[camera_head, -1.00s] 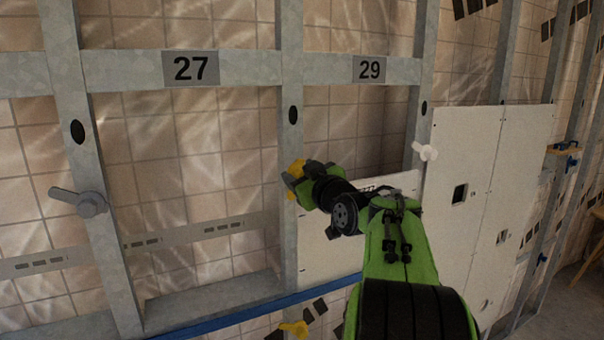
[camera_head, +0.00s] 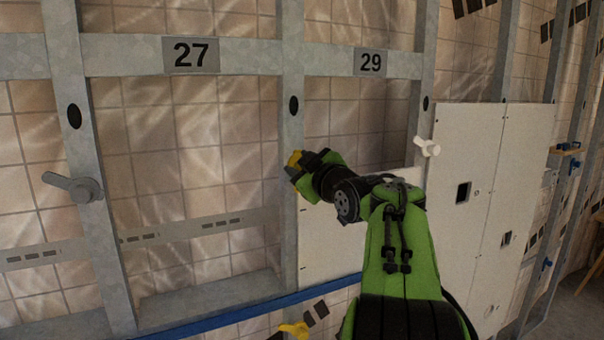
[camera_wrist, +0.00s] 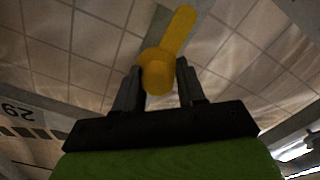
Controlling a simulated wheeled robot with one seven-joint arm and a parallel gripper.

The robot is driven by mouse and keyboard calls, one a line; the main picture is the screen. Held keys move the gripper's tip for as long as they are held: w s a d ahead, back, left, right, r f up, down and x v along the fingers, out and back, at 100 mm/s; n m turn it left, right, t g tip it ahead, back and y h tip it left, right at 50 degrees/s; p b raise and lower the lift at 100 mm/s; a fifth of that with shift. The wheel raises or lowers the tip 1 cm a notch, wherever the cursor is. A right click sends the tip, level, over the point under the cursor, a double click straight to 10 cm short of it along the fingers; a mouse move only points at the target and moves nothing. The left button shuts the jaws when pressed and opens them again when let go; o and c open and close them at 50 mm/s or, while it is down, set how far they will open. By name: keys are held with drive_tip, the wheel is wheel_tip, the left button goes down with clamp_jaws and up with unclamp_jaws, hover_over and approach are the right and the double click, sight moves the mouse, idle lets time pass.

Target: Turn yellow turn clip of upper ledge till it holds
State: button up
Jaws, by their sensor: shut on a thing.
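The yellow turn clip (camera_wrist: 158,70) sits between the two fingers of my gripper (camera_wrist: 160,88) in the wrist view. Its round hub is between the fingers and its lever points up and to the right there. In the head view my gripper (camera_head: 295,165) is at the middle metal stud, shut on the clip, and only a small yellow part of the clip (camera_head: 294,158) shows. A white panel (camera_head: 330,235) stands below and right of the gripper, partly hidden behind my arm. A blue ledge (camera_head: 260,311) runs along its bottom edge.
Another yellow clip (camera_head: 294,329) is low at the blue ledge. A grey clip (camera_head: 78,187) is on the left stud and a white clip (camera_head: 427,147) on the right stud. A larger white panel (camera_head: 485,190) stands at right. Signs 27 (camera_head: 190,55) and 29 (camera_head: 370,62) mark the crossbar.

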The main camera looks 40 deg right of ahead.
drive_tip(key=shift+d+r, duration=0.1)
drive_tip(key=o, duration=0.9)
drive_tip(key=shift+o, duration=0.2)
drive_tip(key=shift+s, duration=0.1)
drive_tip(key=b+v, duration=0.2)
drive_tip(key=v, duration=1.3)
drive_tip(key=shift+s, duration=0.3)
drive_tip(key=shift+a, duration=0.25)
